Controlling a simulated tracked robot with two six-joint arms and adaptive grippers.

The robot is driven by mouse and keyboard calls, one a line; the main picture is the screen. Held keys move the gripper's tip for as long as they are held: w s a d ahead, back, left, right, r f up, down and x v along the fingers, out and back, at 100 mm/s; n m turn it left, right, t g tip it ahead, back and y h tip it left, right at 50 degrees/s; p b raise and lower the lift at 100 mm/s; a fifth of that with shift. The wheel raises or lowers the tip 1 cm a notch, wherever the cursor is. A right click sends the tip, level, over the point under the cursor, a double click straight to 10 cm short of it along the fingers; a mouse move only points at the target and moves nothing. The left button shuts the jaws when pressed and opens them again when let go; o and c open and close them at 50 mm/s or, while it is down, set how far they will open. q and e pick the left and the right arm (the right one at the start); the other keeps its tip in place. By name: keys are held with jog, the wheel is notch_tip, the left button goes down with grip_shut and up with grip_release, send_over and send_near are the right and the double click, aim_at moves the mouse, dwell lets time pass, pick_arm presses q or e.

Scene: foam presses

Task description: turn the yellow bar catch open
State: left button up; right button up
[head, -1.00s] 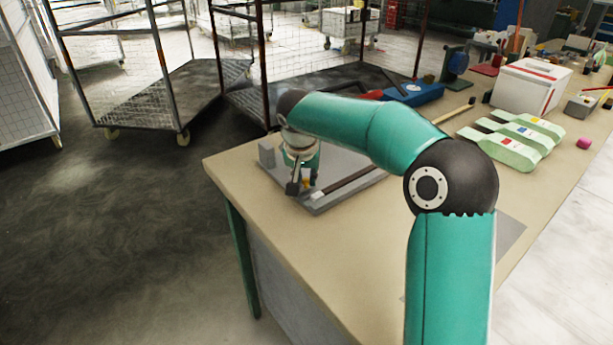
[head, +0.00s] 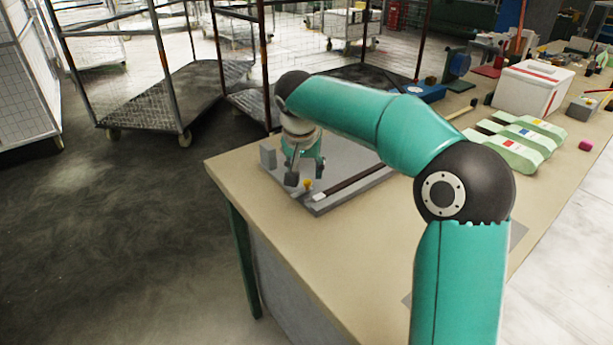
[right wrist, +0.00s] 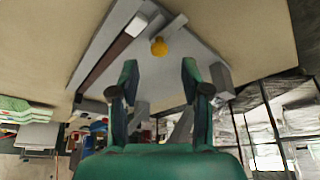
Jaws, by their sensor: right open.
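The yellow catch (head: 307,184) is a small rounded piece near the front corner of a grey plate (head: 318,207) on the bench. In the right wrist view the yellow catch (right wrist: 159,47) sits just beyond my fingertips, beside a short grey bar (right wrist: 172,27). My right gripper (head: 305,171) is over the plate, close to the catch; in its wrist view the right gripper (right wrist: 160,76) is open with nothing between the fingers. I cannot tell whether it touches the catch. My left gripper is not in view.
A dark strip (head: 350,182) with a white end runs along the plate. A grey block (head: 268,155) stands at its left corner. Green foam pieces (head: 513,154), a white box (head: 532,88) and a blue tool (head: 424,93) lie farther back. The bench front is clear.

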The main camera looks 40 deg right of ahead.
jog(key=v, duration=0.7)
jog(key=shift+a+r, duration=0.2)
jog(key=shift+r, duration=0.05)
jog(key=shift+s+f, duration=0.1)
jog(key=shift+s, duration=0.05)
